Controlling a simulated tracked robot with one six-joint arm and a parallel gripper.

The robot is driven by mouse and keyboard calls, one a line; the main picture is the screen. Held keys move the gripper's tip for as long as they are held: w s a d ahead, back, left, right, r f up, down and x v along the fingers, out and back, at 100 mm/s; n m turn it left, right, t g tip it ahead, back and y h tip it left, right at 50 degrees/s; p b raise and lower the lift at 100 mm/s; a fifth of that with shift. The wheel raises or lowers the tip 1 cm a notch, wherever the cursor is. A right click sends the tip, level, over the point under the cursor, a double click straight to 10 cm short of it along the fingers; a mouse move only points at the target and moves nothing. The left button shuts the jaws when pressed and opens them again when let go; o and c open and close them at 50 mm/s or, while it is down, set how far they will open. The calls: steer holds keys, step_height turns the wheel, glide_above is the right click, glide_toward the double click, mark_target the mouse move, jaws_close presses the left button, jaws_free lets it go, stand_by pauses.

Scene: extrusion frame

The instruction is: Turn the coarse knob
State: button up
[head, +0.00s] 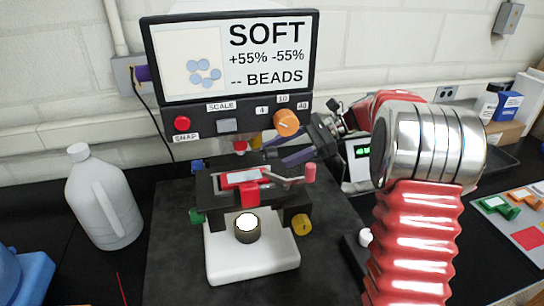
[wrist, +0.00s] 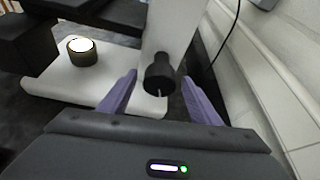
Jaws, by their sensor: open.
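The microscope stands on a white base (head: 252,262) at the centre of the head view. It has a green knob (head: 195,216) at lower left and a yellow knob (head: 301,223) at lower right. I see no label saying which knob is the coarse one. My gripper (head: 298,156) reaches in from the right, behind the stage, with purple fingers spread. In the wrist view a dark round knob (wrist: 160,72) on the white column shows between my open fingertips (wrist: 159,78). I cannot tell whether the fingers reach around it. My arm hides part of the right side.
A screen (head: 233,55) reads SOFT and "-- BEADS". An orange dial (head: 286,122) and red SNAP button (head: 182,123) sit below it. The red stage (head: 240,181) carries a slide. A white jug (head: 101,198) stands left. A cable (wrist: 228,45) hangs by the wall.

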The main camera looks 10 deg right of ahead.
steer(key=v, duration=1.2)
steer(key=shift+w+d, duration=0.1)
steer(key=shift+d, duration=0.05)
stand_by(2.1)
steer(key=s+n+t, duration=0.1)
steer(key=n, duration=0.1)
steer(key=s+f+n+t, duration=0.1)
steer(key=n, duration=0.1)
steer(key=s+f+n+t, duration=0.1)
steer(key=n, duration=0.1)
steer(key=shift+s+t+y, duration=0.25)
steer(key=shift+t+y, duration=0.15)
stand_by(0.5)
